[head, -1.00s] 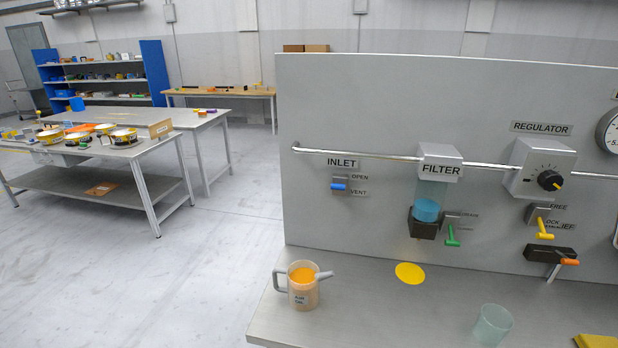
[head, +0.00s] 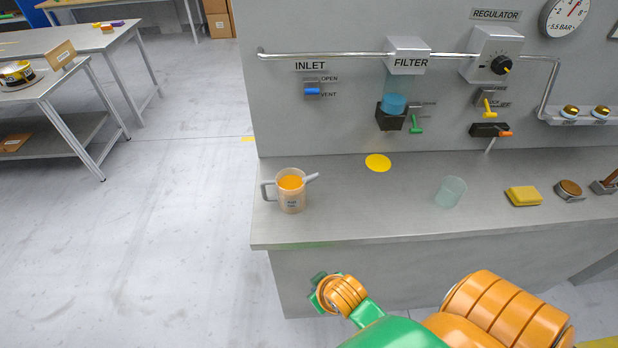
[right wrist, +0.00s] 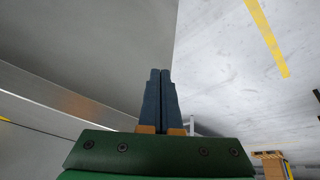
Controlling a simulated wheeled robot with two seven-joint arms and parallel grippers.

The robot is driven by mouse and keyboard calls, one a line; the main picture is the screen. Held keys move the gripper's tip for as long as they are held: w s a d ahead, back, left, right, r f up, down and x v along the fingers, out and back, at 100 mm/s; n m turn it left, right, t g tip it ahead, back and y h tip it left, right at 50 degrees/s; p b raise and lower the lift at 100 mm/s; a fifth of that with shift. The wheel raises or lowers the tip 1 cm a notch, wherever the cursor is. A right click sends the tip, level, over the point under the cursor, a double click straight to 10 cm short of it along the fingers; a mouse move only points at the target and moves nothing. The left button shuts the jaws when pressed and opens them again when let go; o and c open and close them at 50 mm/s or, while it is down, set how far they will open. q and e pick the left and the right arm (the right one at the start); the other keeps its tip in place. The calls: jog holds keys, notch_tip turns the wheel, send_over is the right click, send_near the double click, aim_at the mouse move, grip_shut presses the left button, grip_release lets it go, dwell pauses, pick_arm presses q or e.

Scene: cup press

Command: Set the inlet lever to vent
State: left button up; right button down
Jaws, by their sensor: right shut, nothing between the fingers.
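The inlet lever (head: 312,91) has a short blue handle on a small grey plate, under the INLET label (head: 310,66) on the grey panel. OPEN is printed at its upper right and VENT at its lower right. The blue handle sits low on the plate, closer to the VENT line; its exact setting is too small to tell. My right arm enters at the bottom of the head view, its wrist low in front of the bench and well below the lever. In the right wrist view my right gripper (right wrist: 160,72) is shut and empty. My left gripper is out of view.
A jug of orange liquid (head: 291,192) stands on the bench (head: 345,222) below the lever. A rail (head: 330,55) runs above it. The filter (head: 408,60), a green lever (head: 416,125), a clear cup (head: 451,192) and a yellow sponge (head: 524,196) are rightward. Floor left of the bench is clear.

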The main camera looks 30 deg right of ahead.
jog(key=w+d+r+m+t+h, duration=0.2)
jog(key=w+r, duration=0.5)
jog(key=r, duration=0.5)
jog(key=w+d+r+m+t+h, duration=0.3)
jog(key=w+d+r+t+h, duration=0.1)
jog(key=r, duration=0.8)
jog(key=w+d+r+m+t+h, duration=0.2)
jog(key=w+d+r+t, duration=0.3)
jog(key=w+r, duration=0.4)
notch_tip(320, 180, up, 3)
jog(key=shift+w+d+r+t+h+p, duration=0.2)
jog(key=shift+w+d+t+h+p, duration=0.15)
jog(key=shift+d, duration=0.4)
